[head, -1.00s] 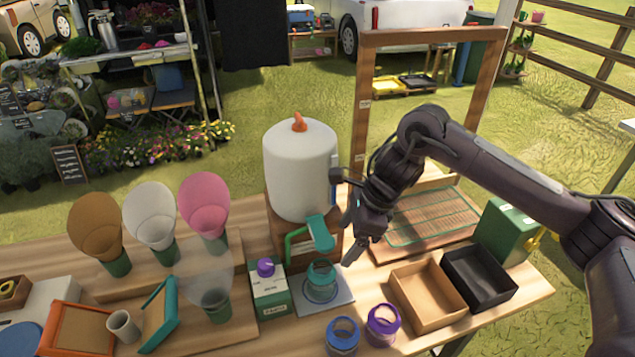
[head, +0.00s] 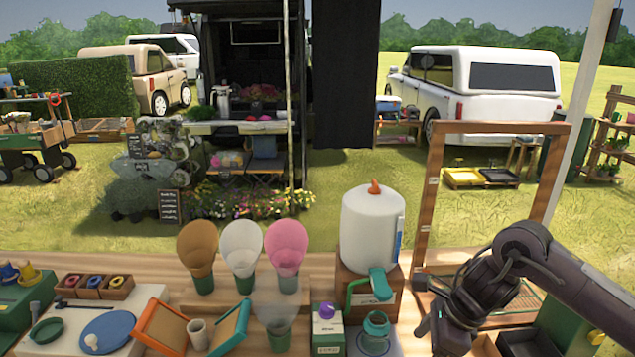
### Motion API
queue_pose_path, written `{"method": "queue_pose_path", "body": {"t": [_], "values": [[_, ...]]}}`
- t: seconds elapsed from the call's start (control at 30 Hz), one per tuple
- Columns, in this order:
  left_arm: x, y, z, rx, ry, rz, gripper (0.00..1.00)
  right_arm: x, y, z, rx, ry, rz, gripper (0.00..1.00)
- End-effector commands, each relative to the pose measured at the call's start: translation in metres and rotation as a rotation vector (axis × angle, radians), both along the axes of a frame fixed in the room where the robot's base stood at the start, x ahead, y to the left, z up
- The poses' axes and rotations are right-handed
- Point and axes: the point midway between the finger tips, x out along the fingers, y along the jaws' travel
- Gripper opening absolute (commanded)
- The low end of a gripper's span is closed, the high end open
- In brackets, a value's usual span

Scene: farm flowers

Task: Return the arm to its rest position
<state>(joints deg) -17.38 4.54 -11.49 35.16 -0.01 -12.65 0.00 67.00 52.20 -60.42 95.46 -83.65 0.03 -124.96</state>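My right arm comes in from the right, and its gripper (head: 432,333) hangs low over the table at the bottom of the head view. It is to the right of the white dispenser (head: 372,228) and the teal-rimmed jar (head: 376,325), apart from both. I see nothing held in it, but its fingertips are dark and near the picture's bottom edge, so their opening is unclear. My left gripper is not in view.
A wooden frame (head: 433,190) stands behind my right arm. Brown (head: 197,250), white (head: 242,250) and pink (head: 286,250) cones stand left of the dispenser. A purple-capped carton (head: 327,333) is beside the jar. A blue round plate (head: 107,332) lies at left.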

Motion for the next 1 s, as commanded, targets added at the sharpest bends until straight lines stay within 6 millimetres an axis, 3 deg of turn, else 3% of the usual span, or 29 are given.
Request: {"method": "queue_pose_path", "body": {"t": [0.1,0.37,0.67,0.77,0.9,1.0], "values": [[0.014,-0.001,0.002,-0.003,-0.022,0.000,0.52,-0.001,0.013,-0.007,0.017,-0.004,-0.023,0.80],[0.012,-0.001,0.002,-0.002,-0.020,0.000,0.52,0.000,0.052,-0.022,0.081,-0.019,-0.131,0.80],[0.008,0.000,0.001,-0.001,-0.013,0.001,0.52,-0.008,0.126,-0.037,0.272,-0.002,-0.409,0.80],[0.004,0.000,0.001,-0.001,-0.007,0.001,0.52,-0.014,0.157,-0.036,0.390,0.037,-0.583,0.80],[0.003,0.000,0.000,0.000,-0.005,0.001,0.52,-0.024,0.194,-0.026,0.627,0.172,-0.975,0.80],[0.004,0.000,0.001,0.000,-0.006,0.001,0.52,-0.029,0.197,-0.016,0.805,0.323,-1.332,0.80]]}}
